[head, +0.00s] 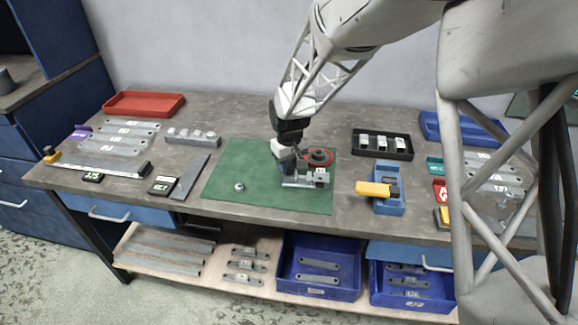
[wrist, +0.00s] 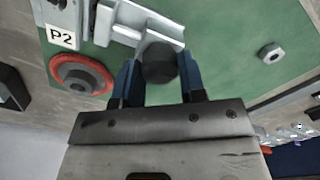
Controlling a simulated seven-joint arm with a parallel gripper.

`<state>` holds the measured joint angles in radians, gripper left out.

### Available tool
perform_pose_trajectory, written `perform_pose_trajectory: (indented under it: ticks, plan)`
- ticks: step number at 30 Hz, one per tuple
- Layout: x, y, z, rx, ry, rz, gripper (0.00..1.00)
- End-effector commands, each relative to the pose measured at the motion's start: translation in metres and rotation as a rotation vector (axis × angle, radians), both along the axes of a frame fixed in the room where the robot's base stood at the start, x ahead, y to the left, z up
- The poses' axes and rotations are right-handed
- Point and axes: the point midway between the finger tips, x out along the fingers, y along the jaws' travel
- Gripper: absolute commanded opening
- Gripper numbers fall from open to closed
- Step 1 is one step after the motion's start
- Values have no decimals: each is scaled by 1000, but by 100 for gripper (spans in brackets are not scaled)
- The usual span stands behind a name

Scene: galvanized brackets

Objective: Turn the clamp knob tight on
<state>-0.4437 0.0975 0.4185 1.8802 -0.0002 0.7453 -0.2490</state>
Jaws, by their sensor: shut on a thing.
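The clamp knob (wrist: 160,62) is a dark round knob at the end of a metal clamp (wrist: 128,20) in the wrist view. My gripper (wrist: 160,82) has its two blue fingers on either side of the knob and is shut on it. In the head view my gripper (head: 284,166) reaches down at the left of the metal fixture (head: 307,179) on the green mat (head: 228,177). The knob is hidden there behind the gripper. How tight the knob is cannot be seen.
A red ring with a dark centre (head: 319,157) is close behind the fixture, beside a P2 label (wrist: 60,37). A loose nut (head: 240,187) lies on the mat's left part. A black tray (head: 382,144) and blue holder with yellow piece (head: 374,188) stand right of the mat.

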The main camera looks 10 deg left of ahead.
Motion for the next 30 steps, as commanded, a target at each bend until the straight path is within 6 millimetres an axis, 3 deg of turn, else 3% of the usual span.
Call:
perform_pose_trajectory:
  ticks: [14,30]
  plan:
    - [0,0,0,0,0,40,14]
    - [-1,0,0,1,1,442,14]
